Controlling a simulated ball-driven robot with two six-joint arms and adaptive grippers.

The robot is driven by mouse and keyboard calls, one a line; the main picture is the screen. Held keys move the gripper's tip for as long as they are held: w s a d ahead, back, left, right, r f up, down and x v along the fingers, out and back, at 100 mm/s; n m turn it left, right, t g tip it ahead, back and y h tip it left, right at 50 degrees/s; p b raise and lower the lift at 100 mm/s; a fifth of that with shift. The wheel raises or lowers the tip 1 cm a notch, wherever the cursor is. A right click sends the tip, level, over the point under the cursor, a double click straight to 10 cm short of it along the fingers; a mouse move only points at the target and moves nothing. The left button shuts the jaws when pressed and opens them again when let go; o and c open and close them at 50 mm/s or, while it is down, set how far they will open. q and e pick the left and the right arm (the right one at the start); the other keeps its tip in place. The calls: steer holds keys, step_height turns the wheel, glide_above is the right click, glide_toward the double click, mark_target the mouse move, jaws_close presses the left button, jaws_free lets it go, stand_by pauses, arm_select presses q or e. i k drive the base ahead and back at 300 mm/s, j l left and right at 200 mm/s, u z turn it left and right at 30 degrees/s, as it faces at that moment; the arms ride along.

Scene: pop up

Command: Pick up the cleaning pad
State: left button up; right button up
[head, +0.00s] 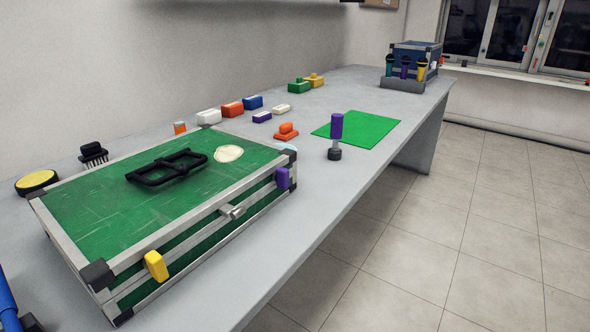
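No thing in view is plainly marked as the cleaning pad. A round yellow pad with a black rim (37,182) lies on the table at the far left, behind the green case. A black brush with bristles (93,153) is just right of it. I cannot tell which of these is the cleaning pad. A blue part at the bottom left corner seems to be my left arm. Neither gripper shows.
A large green case (110,205) with metal edges fills the near table (330,205), a black handle (167,167) on its lid. A purple-handled tool (336,135) stands upright near the front edge by a green mat (358,129). Several coloured blocks line the back; a blue crate (416,54) stands at the far end.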

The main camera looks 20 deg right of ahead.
mark_target(286, 132)
steer(key=z, duration=0.45)
steer(key=i+l+u, duration=0.2)
steer(key=l, duration=0.2)
steer(key=i+l+u, duration=0.15)
steer(key=u, duration=0.3)
steer(key=l+u, duration=0.3)
steer(key=u, duration=0.15)
steer(key=i+l+u, duration=0.1)
steer(key=l+u, duration=0.35)
steer(key=j, duration=0.1)
